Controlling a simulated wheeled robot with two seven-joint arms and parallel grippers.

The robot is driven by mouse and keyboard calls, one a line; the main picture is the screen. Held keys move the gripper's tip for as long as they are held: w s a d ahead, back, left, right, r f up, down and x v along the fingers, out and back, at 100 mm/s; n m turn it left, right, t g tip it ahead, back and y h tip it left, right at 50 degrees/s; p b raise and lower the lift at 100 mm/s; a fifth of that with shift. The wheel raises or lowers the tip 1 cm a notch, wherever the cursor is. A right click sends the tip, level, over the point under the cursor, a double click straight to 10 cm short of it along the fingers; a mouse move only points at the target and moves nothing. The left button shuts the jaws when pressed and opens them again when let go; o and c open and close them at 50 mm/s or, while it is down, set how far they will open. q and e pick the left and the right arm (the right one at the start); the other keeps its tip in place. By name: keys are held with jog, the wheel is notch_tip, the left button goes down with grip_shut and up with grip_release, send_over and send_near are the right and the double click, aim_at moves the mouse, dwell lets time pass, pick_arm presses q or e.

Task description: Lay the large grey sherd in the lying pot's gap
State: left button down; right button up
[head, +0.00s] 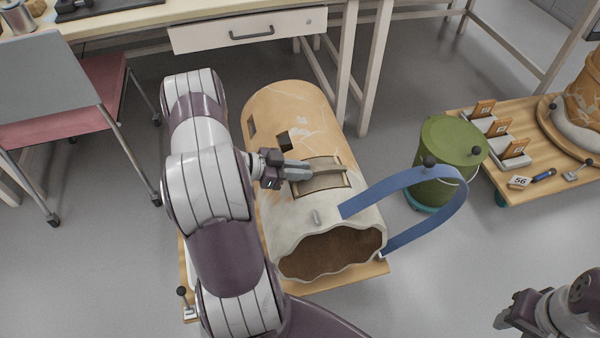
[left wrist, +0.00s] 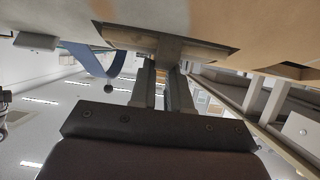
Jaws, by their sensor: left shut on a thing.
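The large pot (head: 290,103) lies on its side on a low wooden board, its jagged open mouth facing the front. The gap (head: 325,187) is in its upper side, with a grey-brown sherd (head: 322,172) at it. My left gripper (head: 305,172) reaches in from the left and is shut on the sherd. In the left wrist view, both fingers (left wrist: 160,88) meet the sherd (left wrist: 178,48) close to the pot wall (left wrist: 255,25). I cannot tell whether the sherd is fully seated. My right gripper (head: 508,322) is at the lower right, away from the pot; its opening is unclear.
A blue strap (head: 405,182) arches out from the pot's right side. A green lidded bucket (head: 445,150) stands to the right, beside a low wooden platform (head: 500,180) with tagged holders. A chair (head: 85,90) and a desk (head: 250,30) stand behind.

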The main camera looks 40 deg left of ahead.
pick_arm(q)
jog(key=shift+f, duration=0.1)
jog(key=c, duration=1.1)
grip_release()
